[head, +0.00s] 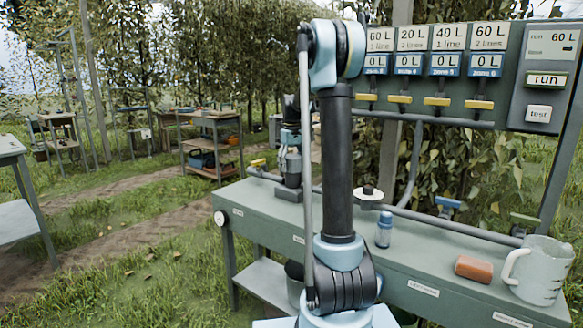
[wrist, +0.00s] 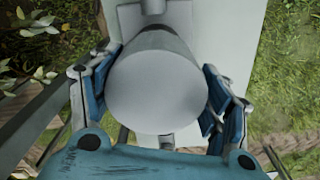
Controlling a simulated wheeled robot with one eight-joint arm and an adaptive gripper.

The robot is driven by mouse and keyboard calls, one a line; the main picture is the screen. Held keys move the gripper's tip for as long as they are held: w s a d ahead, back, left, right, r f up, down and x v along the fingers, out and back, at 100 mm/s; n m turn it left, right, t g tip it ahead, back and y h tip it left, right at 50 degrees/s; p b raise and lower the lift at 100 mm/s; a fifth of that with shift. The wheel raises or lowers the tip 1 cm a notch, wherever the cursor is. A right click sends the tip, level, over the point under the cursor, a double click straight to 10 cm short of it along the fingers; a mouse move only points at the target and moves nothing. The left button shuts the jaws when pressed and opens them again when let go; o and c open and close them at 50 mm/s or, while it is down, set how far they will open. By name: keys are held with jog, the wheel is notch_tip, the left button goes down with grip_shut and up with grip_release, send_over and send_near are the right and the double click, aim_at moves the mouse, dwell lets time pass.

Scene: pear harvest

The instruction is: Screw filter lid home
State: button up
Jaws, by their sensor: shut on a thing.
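The filter lid (wrist: 155,92) is a pale grey round cap that fills the middle of the wrist view, seen from above. My gripper (wrist: 157,88) has its blue-and-grey fingers on both sides of the lid, shut on it. A darker band shows just behind the lid's far edge. Pipe stubs (wrist: 153,6) come out beyond and below it, in line with the bench. In the head view my gripper (head: 290,160) points down over the far left end of the bench. The lid cannot be made out there, and the thread is hidden.
A control panel (head: 455,75) with yellow handles hangs above.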

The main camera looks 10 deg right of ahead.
jog(key=shift+s+a, duration=0.15)
jog(key=shift+a, duration=0.1)
jog(key=o, duration=1.1)
jog(key=shift+a+r, duration=0.1)
jog(key=shift+o, duration=0.3)
jog(key=shift+d, duration=0.2)
